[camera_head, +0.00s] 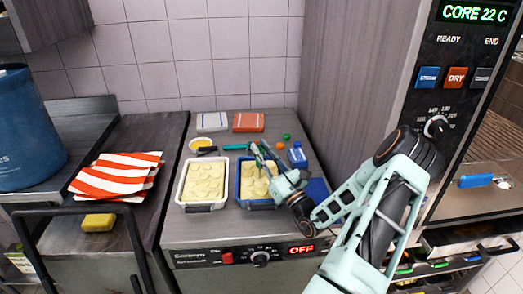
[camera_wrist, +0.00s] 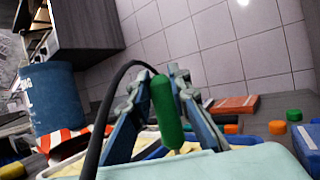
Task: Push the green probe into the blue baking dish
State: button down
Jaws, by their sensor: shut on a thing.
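My gripper (camera_head: 259,158) is over the back part of the blue baking dish (camera_head: 240,186), which holds pale, lumpy food. In the wrist view, my gripper (camera_wrist: 160,90) is shut on the green probe (camera_wrist: 166,113). The probe's thick green handle stands nearly upright between the fingers, and a black cable loops from its top down to the left. I cannot tell whether the tip touches the food. In the head view, my fingers and arm partly hide the probe and the dish's right side.
A white baking dish (camera_head: 182,190) with similar food stands close to the left. Behind are folded cloths (camera_head: 249,122), a small yellow bowl (camera_head: 203,143), a blue bottle (camera_head: 297,155) and small caps. The oven panel (camera_head: 466,50) on the right reads CORE 22 C.

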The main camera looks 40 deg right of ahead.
dwell(0.5)
jog(key=shift+r+p, duration=2.65)
jog(key=shift+r, duration=0.4)
jog(key=shift+s+a+f, duration=0.1)
